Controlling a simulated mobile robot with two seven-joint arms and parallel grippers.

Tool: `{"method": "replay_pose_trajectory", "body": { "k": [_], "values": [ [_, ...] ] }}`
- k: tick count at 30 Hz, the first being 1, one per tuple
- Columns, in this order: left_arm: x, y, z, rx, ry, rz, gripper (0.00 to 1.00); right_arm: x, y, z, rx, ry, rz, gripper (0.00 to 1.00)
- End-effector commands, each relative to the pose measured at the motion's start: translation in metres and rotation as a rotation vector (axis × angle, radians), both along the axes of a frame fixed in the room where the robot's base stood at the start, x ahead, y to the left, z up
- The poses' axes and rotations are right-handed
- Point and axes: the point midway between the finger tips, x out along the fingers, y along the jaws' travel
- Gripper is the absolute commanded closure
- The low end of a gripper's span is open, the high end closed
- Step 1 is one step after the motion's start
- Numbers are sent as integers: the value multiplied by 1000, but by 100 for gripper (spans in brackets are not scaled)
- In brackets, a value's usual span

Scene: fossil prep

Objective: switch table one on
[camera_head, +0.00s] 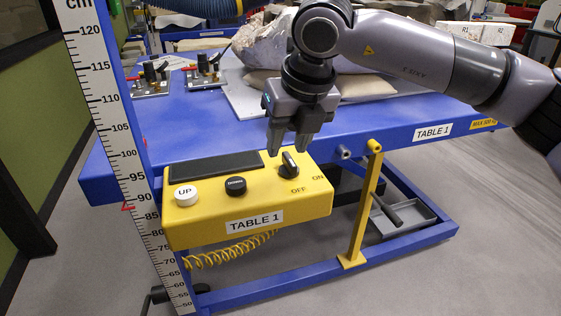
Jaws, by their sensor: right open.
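A yellow control box (248,201) labelled TABLE 1 hangs at the front of the blue table (190,118). It carries a white UP button (186,195), a black DOWN button (236,186) and a black rotary switch (289,163) with OFF and ON printed beside it. The switch handle stands roughly upright in the picture; which mark it points to I cannot tell for sure. My right gripper (288,152) is open, fingers down, right at the switch. Whether the fingers touch it is unclear. My left gripper is not in view.
A height scale (115,140) stands upright left of the box. A yellow post (366,205) stands to its right. A coiled yellow cable (228,250) hangs below. A large wrapped lump (262,40) lies on the table behind my gripper, with small clamp devices (205,72) to the left.

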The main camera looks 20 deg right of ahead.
Motion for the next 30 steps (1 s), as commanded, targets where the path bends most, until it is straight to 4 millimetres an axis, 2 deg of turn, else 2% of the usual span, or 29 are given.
{"method": "replay_pose_trajectory", "body": {
  "k": [1, 5, 19, 23, 30],
  "values": [
    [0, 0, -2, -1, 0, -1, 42, 4, -9, 5, -29, -23, -28, 60],
    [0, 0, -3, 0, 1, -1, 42, 8, -19, 10, -62, -46, -62, 60],
    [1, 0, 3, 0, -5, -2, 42, 31, -18, -45, -62, -46, -61, 60],
    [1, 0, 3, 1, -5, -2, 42, 33, -18, -52, -61, -46, -60, 60],
    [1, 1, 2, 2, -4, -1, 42, 34, -18, -53, -60, -46, -60, 60]
  ]
}}
